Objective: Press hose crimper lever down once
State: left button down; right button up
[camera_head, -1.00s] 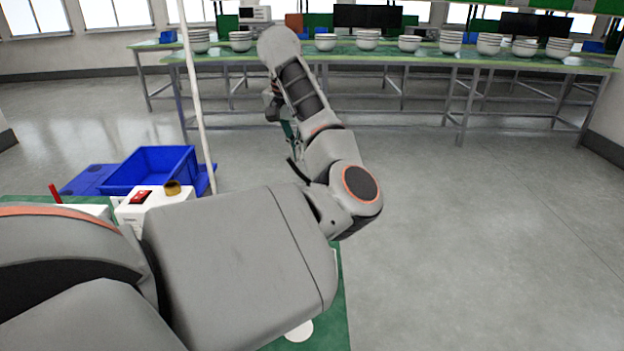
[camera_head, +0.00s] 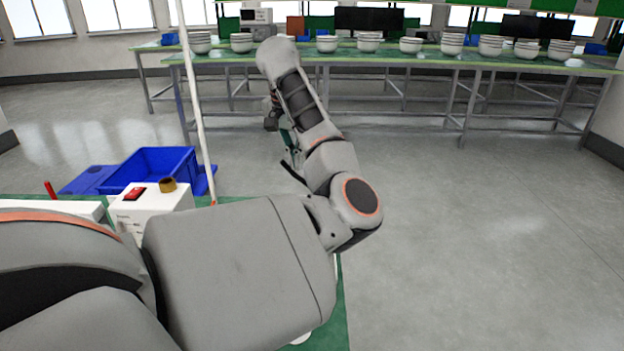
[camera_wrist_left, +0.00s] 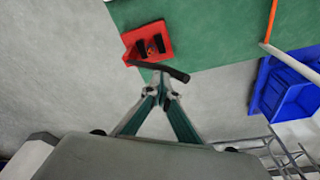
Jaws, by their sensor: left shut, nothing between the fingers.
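The hose crimper appears in the left wrist view as a red body (camera_wrist_left: 158,28) with black parts, by the edge of the green surface. A black bar, seemingly its lever (camera_wrist_left: 179,75), crosses just beyond my left gripper (camera_wrist_left: 160,84). The fingers of my left gripper are shut with nothing between them, their tips close to the bar; I cannot tell whether they touch it. In the head view my left gripper (camera_head: 291,155) hangs below the forearm, largely hidden by the arm, beside a dark stick. The crimper's body is hidden there. My right gripper is not in view.
A white box (camera_head: 155,208) with a red switch and brass knob stands on the green bench (camera_head: 330,325). Behind it are a blue bin (camera_head: 150,172) and a white pole (camera_head: 200,110). A far table (camera_head: 400,58) carries stacked bowls. Floor at right is clear.

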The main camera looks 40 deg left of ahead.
pick_arm(q)
jog(key=shift+f, duration=0.1)
jog(key=shift+s+a+f, duration=0.6)
jog(key=shift+a+f, duration=0.15)
jog(key=shift+f, duration=0.15)
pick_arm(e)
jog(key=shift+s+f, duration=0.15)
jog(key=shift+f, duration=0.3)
pick_arm(q)
jog(key=shift+b, duration=0.3)
jog(key=shift+s+a+f+b, duration=0.2)
jog(key=shift+s+a+f, duration=0.1)
jog(key=shift+f, duration=0.25)
jog(key=shift+s+a+f+b, duration=0.2)
jog(key=shift+a+f, duration=0.05)
jog(key=shift+f, duration=0.3)
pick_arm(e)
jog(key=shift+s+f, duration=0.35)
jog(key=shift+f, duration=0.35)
